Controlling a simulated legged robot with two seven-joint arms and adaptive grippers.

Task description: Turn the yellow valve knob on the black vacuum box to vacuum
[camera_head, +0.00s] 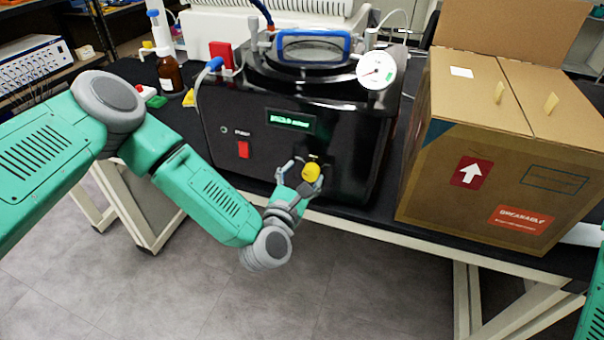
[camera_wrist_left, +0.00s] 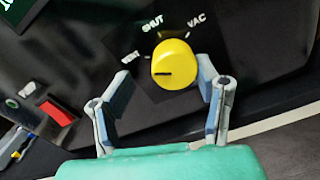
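The black vacuum box (camera_head: 345,150) stands on the dark bench top, with the yellow valve knob (camera_head: 311,172) low on its front. In the left wrist view, the round yellow knob (camera_wrist_left: 175,63) has VENT, SHUT and VAC printed around it. A short dark mark on the knob points left, on the VENT side. My left gripper (camera_head: 300,170) is at the knob. In the wrist view its fingers (camera_wrist_left: 163,75) are spread, one on each side of the knob's lower part. The right finger is close to the knob; contact cannot be told. My right gripper is out of view.
A red switch (camera_head: 243,149) and lit green display (camera_head: 290,119) are on the box front. A pressure gauge (camera_head: 376,70) is on top. A cardboard box (camera_head: 490,160) stands to the right. A brown bottle (camera_head: 170,74) stands at the left.

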